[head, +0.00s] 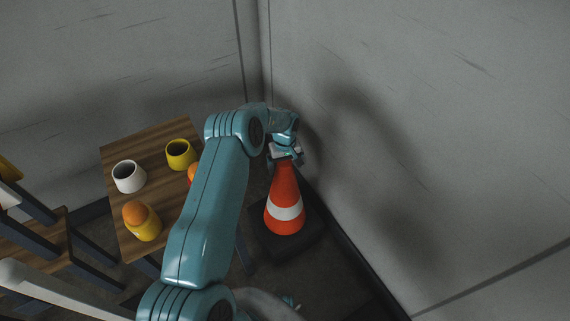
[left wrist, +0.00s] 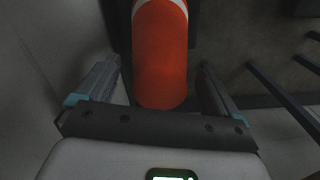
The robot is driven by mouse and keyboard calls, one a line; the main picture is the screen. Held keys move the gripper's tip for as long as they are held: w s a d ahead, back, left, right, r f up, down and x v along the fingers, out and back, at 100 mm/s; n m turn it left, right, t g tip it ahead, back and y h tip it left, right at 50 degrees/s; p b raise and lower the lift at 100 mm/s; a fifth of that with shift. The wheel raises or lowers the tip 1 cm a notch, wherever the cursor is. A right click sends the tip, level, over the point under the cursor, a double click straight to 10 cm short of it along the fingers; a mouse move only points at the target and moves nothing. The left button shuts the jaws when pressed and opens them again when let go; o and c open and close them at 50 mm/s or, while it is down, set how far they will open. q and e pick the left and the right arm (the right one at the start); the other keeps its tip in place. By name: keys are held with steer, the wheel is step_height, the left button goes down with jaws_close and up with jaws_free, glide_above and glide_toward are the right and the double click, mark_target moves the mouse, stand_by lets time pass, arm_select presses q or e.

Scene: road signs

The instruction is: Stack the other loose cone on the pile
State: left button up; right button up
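An orange cone (head: 284,182) with a white band stands upright on a dark base (head: 268,250) on the floor in the wall corner. I cannot tell whether it is one cone or a stack. My left gripper (head: 284,157) is at the cone's top. In the left wrist view, the cone's orange top (left wrist: 160,55) lies between the two spread fingers, with a gap on each side. The left gripper is open around it. No other cone shows clearly. My left arm hides part of the floor and table. My right gripper is not in view.
A wooden table (head: 122,165) stands left of my arm. It holds a white mug (head: 129,183), a yellow mug (head: 180,160), and a yellow cup (head: 148,232) topped by an orange ball (head: 135,212). Another orange object (head: 191,172) is partly hidden. Walls close in behind and right of the cone.

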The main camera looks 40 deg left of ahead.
arm_select(q)
step_height(320, 180, up, 17)
steer(key=p, duration=0.2)
steer(key=shift+f, duration=0.2)
stand_by(0.4)
